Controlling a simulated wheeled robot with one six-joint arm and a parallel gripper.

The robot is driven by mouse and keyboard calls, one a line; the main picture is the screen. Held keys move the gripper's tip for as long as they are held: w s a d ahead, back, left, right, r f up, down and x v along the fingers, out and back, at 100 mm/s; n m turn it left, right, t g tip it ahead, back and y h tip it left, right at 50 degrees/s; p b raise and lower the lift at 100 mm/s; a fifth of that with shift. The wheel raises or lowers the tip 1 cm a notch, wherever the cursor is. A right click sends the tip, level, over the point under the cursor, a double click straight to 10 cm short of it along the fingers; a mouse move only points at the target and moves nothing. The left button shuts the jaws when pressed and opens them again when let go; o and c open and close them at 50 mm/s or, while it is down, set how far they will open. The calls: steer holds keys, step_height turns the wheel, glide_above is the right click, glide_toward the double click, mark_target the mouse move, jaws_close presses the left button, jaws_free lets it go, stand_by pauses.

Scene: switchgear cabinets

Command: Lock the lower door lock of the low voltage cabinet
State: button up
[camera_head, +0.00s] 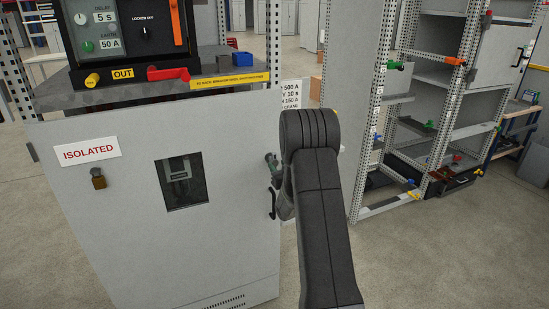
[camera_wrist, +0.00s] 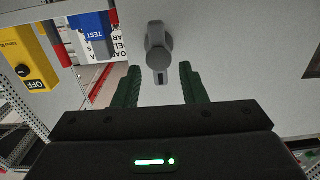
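The low voltage cabinet's grey door (camera_head: 130,235) fills the lower left of the head view. In the wrist view, a round grey lock knob (camera_wrist: 158,45) with a short tab pointing down stands on a pale grey panel (camera_wrist: 235,65). My gripper (camera_wrist: 160,68) is open, with its green fingers on either side below the knob. The tab lies between the fingertips, and no contact is visible. In the head view, my dark arm hides most of the gripper. A small grey-green part (camera_head: 271,162) and a black hooked part (camera_head: 272,203) show beside it; I cannot tell which is the lock.
The door bears an ISOLATED label (camera_head: 87,151), a brass-coloured fitting (camera_head: 98,178) and a dark window (camera_head: 181,182). An open metal rack (camera_head: 362,140) stands to the right. Concrete floor (camera_head: 450,250) is clear in front of it. The wrist view shows a yellow OFF box (camera_wrist: 30,65) at left.

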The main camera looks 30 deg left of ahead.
mark_target(275, 161)
steer(key=shift+p+x, duration=0.55)
steer(key=shift+x, duration=1.85)
steer(key=shift+d, duration=0.1)
jaws_close()
